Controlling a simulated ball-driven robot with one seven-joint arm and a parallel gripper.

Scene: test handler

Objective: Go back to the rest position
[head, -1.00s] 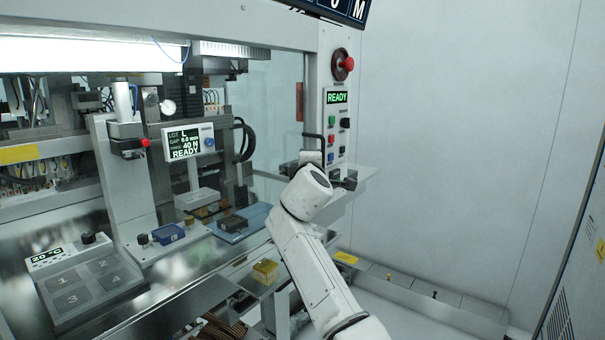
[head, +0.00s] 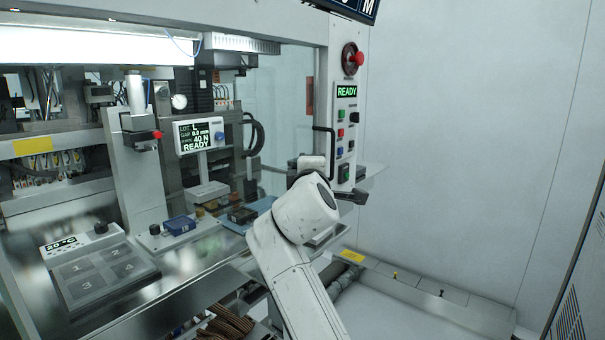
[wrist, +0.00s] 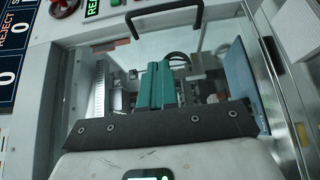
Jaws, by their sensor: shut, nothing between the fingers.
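My white arm rises from the bottom centre of the head view, in front of the machine's right end. My gripper is mostly turned away and hidden behind my wrist there, with a dark part showing by the lower control panel. In the wrist view my gripper (wrist: 157,68) shows two teal fingers side by side, closed together with nothing between them. They point towards the machine's glass front, below a black handle (wrist: 165,13). I cannot tell the distance to the glass.
The control panel (head: 347,118) with buttons and a red emergency knob (head: 357,58) stands close beyond my wrist. A blue block (head: 179,225), a numbered plate (head: 100,273) and a READY display (head: 200,136) are at left.

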